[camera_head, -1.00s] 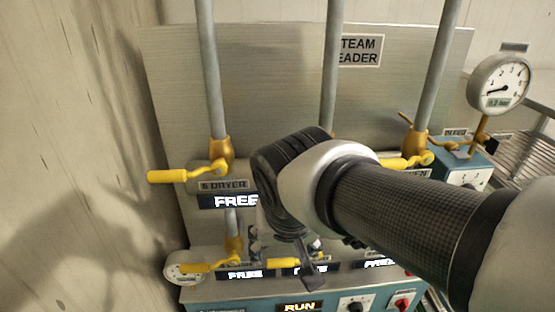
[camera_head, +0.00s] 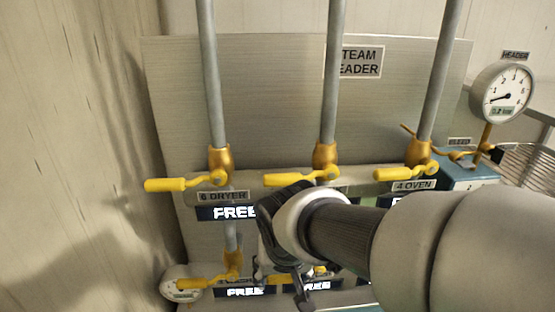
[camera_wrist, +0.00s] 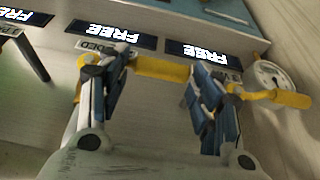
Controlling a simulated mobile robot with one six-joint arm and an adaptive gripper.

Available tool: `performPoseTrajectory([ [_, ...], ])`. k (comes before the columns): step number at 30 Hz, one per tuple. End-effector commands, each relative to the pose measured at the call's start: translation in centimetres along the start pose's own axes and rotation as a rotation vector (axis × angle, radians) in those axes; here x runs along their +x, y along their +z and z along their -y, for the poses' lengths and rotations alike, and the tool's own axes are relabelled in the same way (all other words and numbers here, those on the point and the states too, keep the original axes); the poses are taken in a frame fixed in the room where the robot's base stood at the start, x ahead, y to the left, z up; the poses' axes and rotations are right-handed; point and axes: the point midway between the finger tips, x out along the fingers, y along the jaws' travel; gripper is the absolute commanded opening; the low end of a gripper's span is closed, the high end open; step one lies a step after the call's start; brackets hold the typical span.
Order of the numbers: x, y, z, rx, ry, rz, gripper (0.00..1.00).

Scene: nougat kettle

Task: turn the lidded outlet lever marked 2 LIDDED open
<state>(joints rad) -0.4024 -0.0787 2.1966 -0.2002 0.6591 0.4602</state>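A yellow lever handle (camera_wrist: 160,68) lies between and just beyond the spread fingers of my gripper (camera_wrist: 158,95) in the wrist view. Clear contact with it does not show. A partly hidden label ending in "DED" (camera_wrist: 95,47) is close to its left end, with a lit FREE display (camera_wrist: 102,35) above it. In the head view my gripper (camera_head: 283,280) points down at the lower lever row and hides most of this lever. The fingers are open, with nothing clamped.
Another yellow lever (camera_wrist: 275,97) and a round gauge (camera_wrist: 270,75) are close on the right in the wrist view. In the head view, upper levers stick out left at the dryer (camera_head: 180,183), middle (camera_head: 295,178) and oven (camera_head: 398,173) pipes.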

Motion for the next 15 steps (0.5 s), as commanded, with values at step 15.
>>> performPoseTrajectory([
  [15, -0.02, 0.0, 0.01, 0.0, 0.0, 0.0, 0.22],
])
